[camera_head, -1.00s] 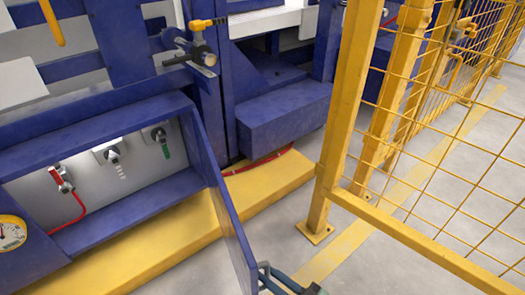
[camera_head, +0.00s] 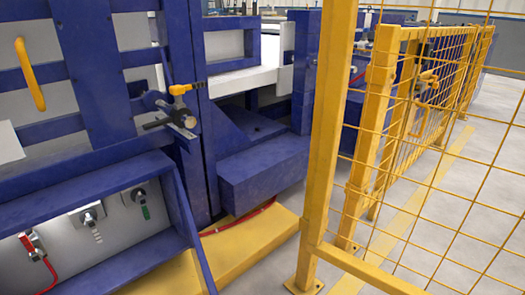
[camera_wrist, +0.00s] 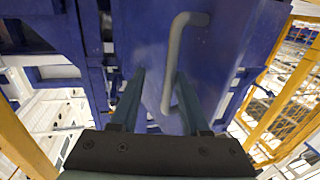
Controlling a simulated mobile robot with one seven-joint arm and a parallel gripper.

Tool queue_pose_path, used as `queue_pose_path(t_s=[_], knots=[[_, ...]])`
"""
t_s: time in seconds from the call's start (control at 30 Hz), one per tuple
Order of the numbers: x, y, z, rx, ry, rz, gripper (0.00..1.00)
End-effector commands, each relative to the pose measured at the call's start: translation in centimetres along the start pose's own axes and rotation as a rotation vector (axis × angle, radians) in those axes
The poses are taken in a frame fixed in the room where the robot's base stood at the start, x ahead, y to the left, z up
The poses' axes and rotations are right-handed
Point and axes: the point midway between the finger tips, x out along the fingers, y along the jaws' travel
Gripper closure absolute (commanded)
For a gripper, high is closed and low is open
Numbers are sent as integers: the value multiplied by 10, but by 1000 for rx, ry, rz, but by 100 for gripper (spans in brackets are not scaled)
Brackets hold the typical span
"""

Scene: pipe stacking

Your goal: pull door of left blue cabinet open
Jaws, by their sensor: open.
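The blue cabinet (camera_head: 75,221) is at the lower left of the head view. Its door (camera_head: 188,222) is hinged at the right side and stands swung outward, seen nearly edge-on, so the inside shows. In the wrist view the blue door face (camera_wrist: 225,60) fills the middle, with a grey bar handle (camera_wrist: 174,55) on it. My gripper (camera_wrist: 161,73) is open, its two teal fingers pointing at the door. The handle bar appears between the fingers in the picture, close to the right one; I cannot tell its depth or any contact. The gripper is not in the head view.
Inside the cabinet are a red valve (camera_head: 33,245) and other fittings (camera_head: 88,215). A yellow fence post (camera_head: 325,140) and mesh stand to the right. A yellow step (camera_head: 250,240) runs along the floor. Grey floor (camera_head: 400,245) lies beyond the fence.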

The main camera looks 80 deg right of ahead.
Motion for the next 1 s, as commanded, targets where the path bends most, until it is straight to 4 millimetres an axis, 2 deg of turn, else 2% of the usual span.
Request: queue_pose_path(t_s=[0.17, 0.4, 0.6, 0.8, 1.0], knots=[[-21, 1, -3, 0, -4, 4, 54], [-74, 2, -4, 0, -5, 5, 54], [-110, 0, -2, 1, -3, 2, 54], [-127, 0, -1, 1, -1, 1, 54], [-128, 0, 0, 1, 0, 0, 54]])
